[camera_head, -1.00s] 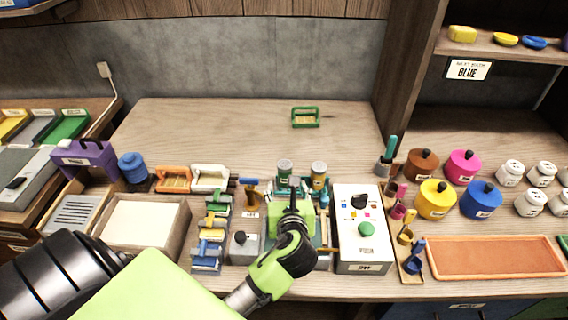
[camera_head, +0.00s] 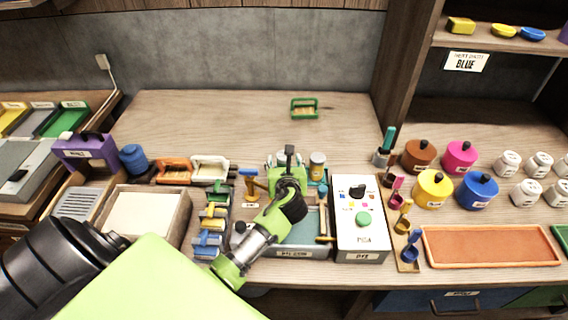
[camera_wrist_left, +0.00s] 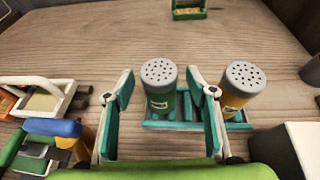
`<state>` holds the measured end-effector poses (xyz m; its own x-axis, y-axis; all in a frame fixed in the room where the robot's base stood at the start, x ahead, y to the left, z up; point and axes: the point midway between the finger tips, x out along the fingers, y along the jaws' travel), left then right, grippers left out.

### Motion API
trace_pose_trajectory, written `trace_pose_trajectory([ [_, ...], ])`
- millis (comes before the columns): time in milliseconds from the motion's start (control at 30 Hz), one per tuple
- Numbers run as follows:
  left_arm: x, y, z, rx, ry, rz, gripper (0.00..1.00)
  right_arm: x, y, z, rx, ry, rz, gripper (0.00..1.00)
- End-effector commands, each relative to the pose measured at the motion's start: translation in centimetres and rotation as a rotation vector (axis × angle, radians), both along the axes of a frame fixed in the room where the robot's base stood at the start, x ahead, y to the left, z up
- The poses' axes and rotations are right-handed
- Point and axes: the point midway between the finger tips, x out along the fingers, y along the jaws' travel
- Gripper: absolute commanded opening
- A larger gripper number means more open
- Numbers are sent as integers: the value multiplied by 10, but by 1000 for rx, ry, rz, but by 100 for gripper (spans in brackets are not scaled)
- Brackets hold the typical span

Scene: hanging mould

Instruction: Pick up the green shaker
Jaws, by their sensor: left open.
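The green shaker (camera_wrist_left: 160,92) stands upright in a teal holder (camera_wrist_left: 240,126) in the left wrist view, with a grey perforated top. A yellow shaker (camera_wrist_left: 238,88) stands to its right in the same holder. My left gripper (camera_wrist_left: 166,88) is open, with one finger to the left of the green shaker and the other between the two shakers. The fingers appear apart from the green shaker. In the head view my left gripper (camera_head: 289,160) hides most of the green shaker, and the yellow shaker (camera_head: 317,166) shows beside it. My right gripper is not in view.
Small coloured tools (camera_head: 211,225) lie to the left. The wooden table behind the shakers is mostly clear.

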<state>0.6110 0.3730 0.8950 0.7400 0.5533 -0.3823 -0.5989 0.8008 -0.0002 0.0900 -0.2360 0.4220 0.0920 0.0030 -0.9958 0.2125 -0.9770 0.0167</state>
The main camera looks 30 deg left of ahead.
Motion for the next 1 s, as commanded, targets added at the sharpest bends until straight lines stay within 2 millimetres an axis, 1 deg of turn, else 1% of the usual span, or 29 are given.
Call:
trace_pose_trajectory([
  [100,7,5,-4,1,1,0,51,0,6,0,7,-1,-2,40],
  [367,9,7,-5,0,0,0,51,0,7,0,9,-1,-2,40],
  [400,9,7,-5,0,0,0,46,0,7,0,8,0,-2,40],
  [467,9,7,-5,0,0,0,31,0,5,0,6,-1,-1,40],
  [500,9,7,-5,0,0,0,20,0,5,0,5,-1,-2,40],
  [533,9,7,-5,0,0,0,12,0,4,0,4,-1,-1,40],
  [567,9,7,-5,1,1,0,10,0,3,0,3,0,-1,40],
  [867,8,7,-5,1,1,0,9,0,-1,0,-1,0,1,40],
  [1000,9,7,1,1,-2,0,9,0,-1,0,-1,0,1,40],
])
